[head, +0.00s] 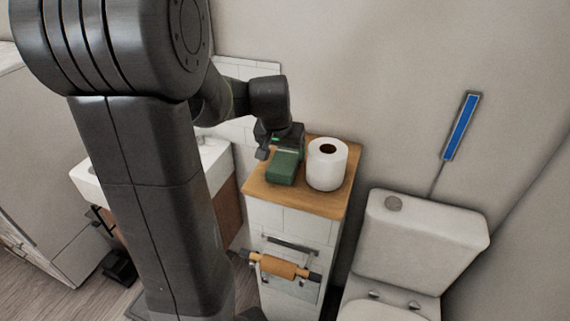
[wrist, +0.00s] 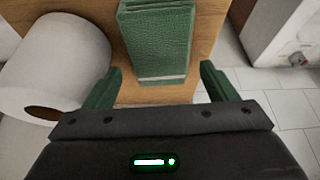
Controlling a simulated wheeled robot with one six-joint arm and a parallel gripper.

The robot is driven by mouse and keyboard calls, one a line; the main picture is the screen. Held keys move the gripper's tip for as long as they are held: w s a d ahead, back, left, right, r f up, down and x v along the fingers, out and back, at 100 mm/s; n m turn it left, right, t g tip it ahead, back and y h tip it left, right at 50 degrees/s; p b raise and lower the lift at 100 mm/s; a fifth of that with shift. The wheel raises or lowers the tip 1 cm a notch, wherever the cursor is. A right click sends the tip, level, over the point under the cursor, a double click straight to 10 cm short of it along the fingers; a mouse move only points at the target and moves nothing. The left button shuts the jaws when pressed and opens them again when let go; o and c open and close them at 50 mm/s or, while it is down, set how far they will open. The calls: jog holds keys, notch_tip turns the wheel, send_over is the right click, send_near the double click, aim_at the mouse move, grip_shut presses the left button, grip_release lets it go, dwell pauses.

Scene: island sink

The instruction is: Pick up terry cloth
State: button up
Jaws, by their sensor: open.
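The terry cloth (head: 286,167) is a folded dark green cloth lying on a wooden counter top (head: 326,207). In the wrist view the cloth (wrist: 159,40) shows as a green rectangle with a pale stripe near its lower end. My gripper (head: 271,153) is just behind the cloth in the head view. In the wrist view my open gripper (wrist: 160,88) has its two green fingers apart, and the cloth's lower end lies just ahead of the gap between them. Nothing is between the fingers. The head view does not show the fingertips clearly.
A white toilet paper roll (head: 326,164) stands right of the cloth, close to my left finger in the wrist view (wrist: 62,62). A toilet (head: 420,240) is right of the cabinet, and a white sink (head: 206,160) is left. A wall rises behind the counter.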

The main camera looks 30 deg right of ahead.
aim_at(284, 159)
jog(key=x, duration=0.4)
jog(key=shift+w+a+f+p, duration=0.1)
jog(key=shift+f+p, duration=0.2)
jog(key=shift+f, duration=0.15)
jog(key=c, duration=0.7)
jog(key=shift+c, duration=0.2)
notch_tip(284, 159, up, 10)
jog(key=shift+r, duration=0.1)
